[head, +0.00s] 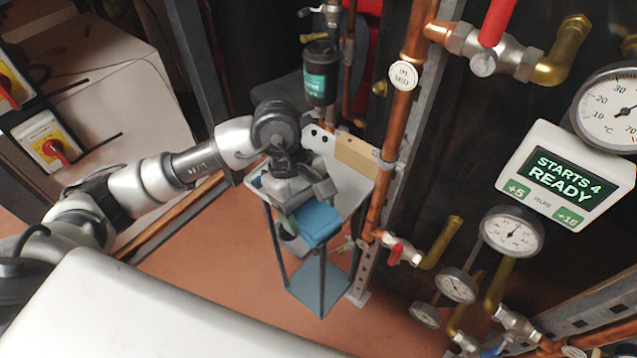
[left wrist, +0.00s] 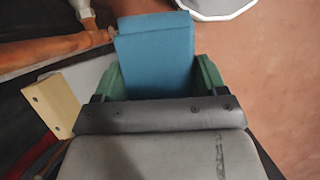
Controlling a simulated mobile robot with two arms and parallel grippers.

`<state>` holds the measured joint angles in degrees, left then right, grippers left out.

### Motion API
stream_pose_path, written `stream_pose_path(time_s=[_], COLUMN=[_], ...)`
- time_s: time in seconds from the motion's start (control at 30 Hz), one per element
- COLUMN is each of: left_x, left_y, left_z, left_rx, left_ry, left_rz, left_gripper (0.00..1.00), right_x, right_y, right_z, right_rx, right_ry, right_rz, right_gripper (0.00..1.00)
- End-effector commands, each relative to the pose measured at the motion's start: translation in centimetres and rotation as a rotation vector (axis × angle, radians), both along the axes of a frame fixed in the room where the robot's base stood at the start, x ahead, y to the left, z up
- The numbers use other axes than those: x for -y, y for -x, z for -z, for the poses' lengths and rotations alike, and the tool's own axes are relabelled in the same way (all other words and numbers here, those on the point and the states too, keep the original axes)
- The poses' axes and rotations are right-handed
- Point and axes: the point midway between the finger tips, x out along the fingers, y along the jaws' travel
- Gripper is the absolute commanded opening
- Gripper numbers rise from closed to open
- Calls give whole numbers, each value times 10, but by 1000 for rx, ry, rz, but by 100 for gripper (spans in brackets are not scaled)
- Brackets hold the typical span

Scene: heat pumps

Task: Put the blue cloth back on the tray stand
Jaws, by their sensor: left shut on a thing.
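The blue cloth (head: 318,221) is a folded block held at my left gripper (head: 300,205), over the front part of the tray stand (head: 350,197). In the left wrist view the cloth (left wrist: 155,55) sits between the green fingers of the left gripper (left wrist: 160,78), which is shut on it. The stand is a small grey-topped frame with dark legs and a blue-grey lower shelf (head: 322,283). I cannot tell whether the cloth touches the stand's top. My right gripper is not in view.
A dark cylinder with a teal label (head: 320,80) hangs behind. Floor is clear left of the stand.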

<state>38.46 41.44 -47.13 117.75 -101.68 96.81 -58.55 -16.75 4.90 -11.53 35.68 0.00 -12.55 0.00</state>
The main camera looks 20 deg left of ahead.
Motion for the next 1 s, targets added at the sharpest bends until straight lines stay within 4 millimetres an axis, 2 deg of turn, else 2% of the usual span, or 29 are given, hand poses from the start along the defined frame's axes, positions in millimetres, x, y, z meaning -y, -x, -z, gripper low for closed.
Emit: stream_pose_path(time_s=[0.1,0.27,0.7,0.83,1.0], left_x=[4,6,-3,-4,-5], left_y=[-2,-11,-101,-115,-119], left_z=[-8,-9,45,53,60], left_rx=[2,-2,-4,-1,-3], left_ry=[0,-2,-2,-2,-2], left_rz=[-109,-170,-170,-170,-167], left_gripper=[53,53,53,53,53], right_x=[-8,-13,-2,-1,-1], right_y=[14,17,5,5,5], right_z=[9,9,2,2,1], right_rx=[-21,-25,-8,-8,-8], right_ry=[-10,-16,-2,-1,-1], right_rz=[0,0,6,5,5], right_gripper=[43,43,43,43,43])
